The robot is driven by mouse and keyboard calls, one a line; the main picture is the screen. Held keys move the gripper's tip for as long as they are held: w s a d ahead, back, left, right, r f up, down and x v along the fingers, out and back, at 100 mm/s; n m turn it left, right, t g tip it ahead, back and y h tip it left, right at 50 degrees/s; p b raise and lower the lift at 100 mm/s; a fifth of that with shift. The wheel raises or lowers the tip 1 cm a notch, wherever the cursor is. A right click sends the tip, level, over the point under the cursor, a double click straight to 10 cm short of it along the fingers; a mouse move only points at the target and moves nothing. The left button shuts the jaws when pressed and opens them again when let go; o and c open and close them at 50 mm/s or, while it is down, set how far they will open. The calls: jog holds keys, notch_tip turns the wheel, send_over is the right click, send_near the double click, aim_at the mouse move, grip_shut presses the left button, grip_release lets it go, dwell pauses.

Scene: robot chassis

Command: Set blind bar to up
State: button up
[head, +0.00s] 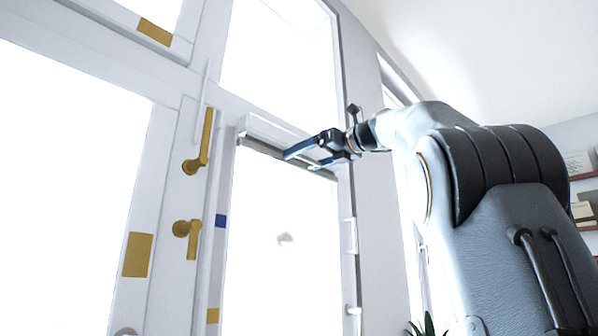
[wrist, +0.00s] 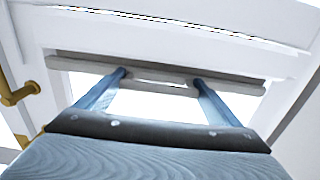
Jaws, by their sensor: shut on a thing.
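The blind bar (head: 262,149) is a thin grey strip along the lower edge of the white blind housing (head: 275,130) at the top of the right-hand window pane. In the wrist view the bar (wrist: 240,85) runs across the picture just under the frame, with a light tab (wrist: 160,78) in its middle. My gripper (head: 299,162) is at the bar, its blue fingers reaching up to it. In the wrist view my gripper (wrist: 160,76) has its fingertips on either side of the tab, shut on the bar. The exact contact is small and hard to see.
Gold handles stand on the frame left of the pane, an upper one (head: 199,150) and a lower one (head: 189,236). White hinges (head: 350,235) line its right side. A plant (head: 428,326) and shelves (head: 582,190) are at the right. The glass below the bar is bare.

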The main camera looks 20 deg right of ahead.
jog(key=shift+s+r, duration=0.1)
jog(key=shift+r, duration=0.3)
jog(key=o, duration=1.4)
jog(key=shift+c, duration=0.2)
jog(key=shift+f, duration=0.1)
jog(key=shift+s+d, duration=0.15)
jog(key=shift+s, duration=0.05)
jog(key=b+v, duration=0.2)
jog(key=v, duration=0.5)
jog(key=shift+b, duration=0.4)
jog(key=shift+s+d, duration=0.1)
jog(key=shift+s, duration=0.05)
